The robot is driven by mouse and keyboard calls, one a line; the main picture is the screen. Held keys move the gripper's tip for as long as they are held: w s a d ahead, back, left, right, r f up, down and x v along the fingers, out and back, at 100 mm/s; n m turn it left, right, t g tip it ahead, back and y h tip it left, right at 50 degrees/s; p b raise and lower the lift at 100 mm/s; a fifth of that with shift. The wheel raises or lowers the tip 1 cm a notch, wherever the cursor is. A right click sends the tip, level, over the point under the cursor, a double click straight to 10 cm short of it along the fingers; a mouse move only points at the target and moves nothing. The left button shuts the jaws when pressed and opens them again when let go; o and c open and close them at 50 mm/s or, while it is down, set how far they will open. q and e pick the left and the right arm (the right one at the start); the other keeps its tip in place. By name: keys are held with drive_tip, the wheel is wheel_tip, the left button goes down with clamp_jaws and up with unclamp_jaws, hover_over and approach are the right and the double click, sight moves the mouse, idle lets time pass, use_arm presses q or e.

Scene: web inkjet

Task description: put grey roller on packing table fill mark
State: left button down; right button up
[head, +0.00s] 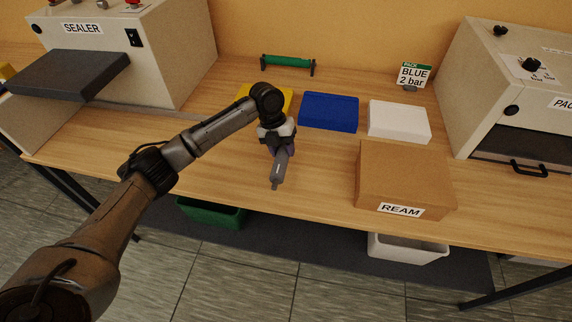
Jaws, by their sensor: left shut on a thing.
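My left gripper (279,149) is over the middle of the wooden table (315,170), pointing down. It is shut on the grey roller (279,172), a slim grey piece that hangs out toward the front with a narrow tip at its near end. The upper part of the roller is hidden by the gripper. Whether the roller touches the tabletop cannot be told from this view. I cannot make out a fill mark on the table. My right gripper is not in view.
A green roller (287,61) stands at the back. Yellow (245,92), blue (328,112) and white (398,121) blocks lie in a row. A REAM box (400,170) is right, near a BLUE 2 bar sign (412,75). A SEALER machine (165,60) stands left, another machine (480,75) right.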

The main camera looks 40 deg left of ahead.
sight(281, 148)
use_arm(q)
drive_tip(key=shift+s+d+f, duration=0.15)
drive_tip(key=shift+d+f, duration=0.3)
drive_tip(key=shift+d, duration=0.4)
drive_tip(key=shift+f+b, duration=0.65)
drive_tip(key=shift+f, duration=1.4)
drive_tip(key=c, duration=0.9)
unclamp_jaws()
drive_tip(key=p+v, duration=0.2)
drive_tip(key=v, duration=0.9)
drive_tip(key=shift+a+r, duration=0.2)
drive_tip(key=shift+r, duration=0.3)
